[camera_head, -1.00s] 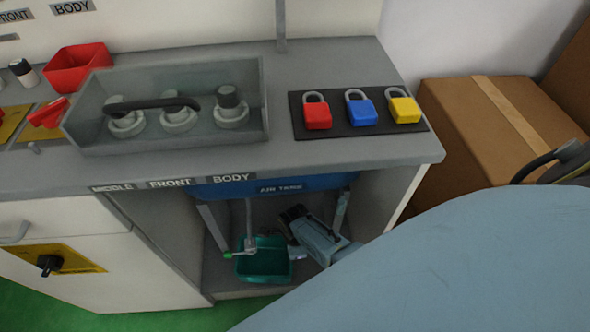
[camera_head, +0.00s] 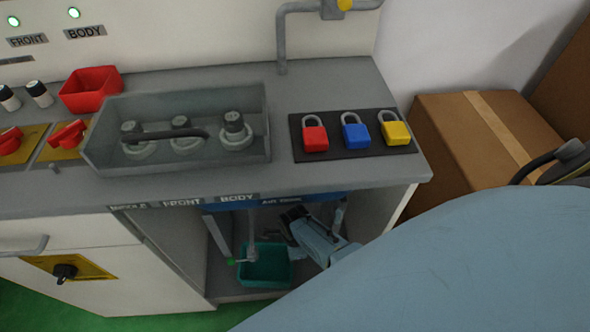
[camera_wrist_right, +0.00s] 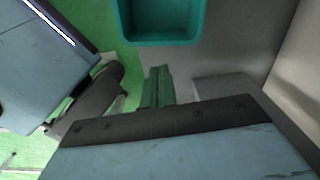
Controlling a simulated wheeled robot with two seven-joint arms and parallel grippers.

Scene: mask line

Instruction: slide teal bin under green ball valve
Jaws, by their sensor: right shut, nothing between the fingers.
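The teal bin (camera_head: 265,268) sits on the floor of the open bay under the counter, below the blue air tank (camera_head: 300,199). A pipe comes down from the tank to the small green-handled valve (camera_head: 231,261), at the bin's left rim; its exact alignment over the bin is unclear. My right gripper (camera_wrist_right: 157,72) is shut and empty; its fingers look green in the right wrist view, a little apart from the teal bin (camera_wrist_right: 160,40) at the top. My left gripper is not in view.
Tank legs and the bay's side walls (camera_head: 380,215) leave tight room. Above, the counter (camera_head: 340,180) holds a clear-walled box (camera_head: 100,155), a red bin (camera_head: 90,92) and red (camera_head: 315,138), blue (camera_head: 356,137) and yellow (camera_head: 395,132) padlocks. A cardboard box (camera_head: 480,135) stands right.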

